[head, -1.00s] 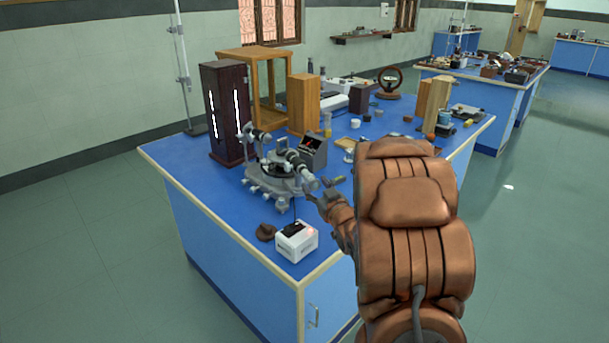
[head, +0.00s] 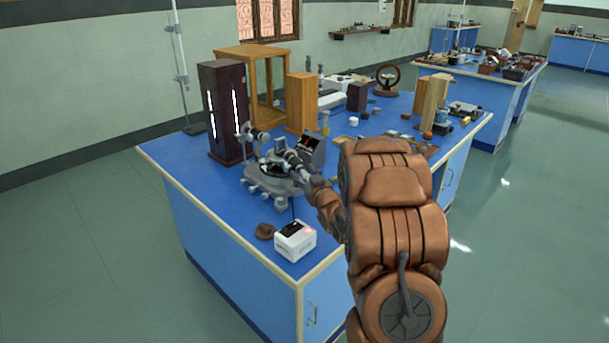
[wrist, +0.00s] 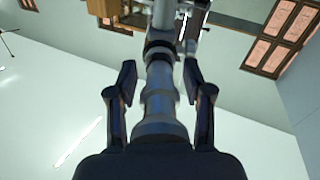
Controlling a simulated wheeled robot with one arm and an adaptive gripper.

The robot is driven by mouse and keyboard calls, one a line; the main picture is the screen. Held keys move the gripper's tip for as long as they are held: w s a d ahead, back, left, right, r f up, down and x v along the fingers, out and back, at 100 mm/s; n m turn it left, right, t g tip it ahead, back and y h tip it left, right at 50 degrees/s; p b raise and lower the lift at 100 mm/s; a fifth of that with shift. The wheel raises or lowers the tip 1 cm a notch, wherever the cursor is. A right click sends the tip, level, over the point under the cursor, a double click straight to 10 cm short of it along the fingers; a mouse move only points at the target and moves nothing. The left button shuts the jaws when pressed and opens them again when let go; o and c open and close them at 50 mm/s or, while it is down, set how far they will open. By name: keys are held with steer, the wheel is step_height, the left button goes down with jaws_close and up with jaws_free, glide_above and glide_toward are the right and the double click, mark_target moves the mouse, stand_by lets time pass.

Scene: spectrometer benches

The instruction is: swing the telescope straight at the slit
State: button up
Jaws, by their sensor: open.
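The spectrometer (head: 268,184) stands on the blue bench, a grey instrument on a footed base. Its collimator (head: 254,136) points toward the dark lamp housing (head: 223,112), which has bright vertical slits. The telescope (head: 296,164) extends toward my arm, and its near end is partly hidden by my gripper (head: 316,184). In the wrist view the telescope tube (wrist: 158,95) runs lengthwise between the two fingers of my gripper (wrist: 160,82). The fingers are open, with a gap visible on each side of the tube.
A white box (head: 295,241) and a small brown object (head: 265,231) lie near the front edge of the bench (head: 200,205). Wooden blocks (head: 301,102) and a wooden frame (head: 252,58) stand behind the spectrometer. Open floor lies left of the bench.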

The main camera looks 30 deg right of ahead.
jaws_close()
stand_by(0.3)
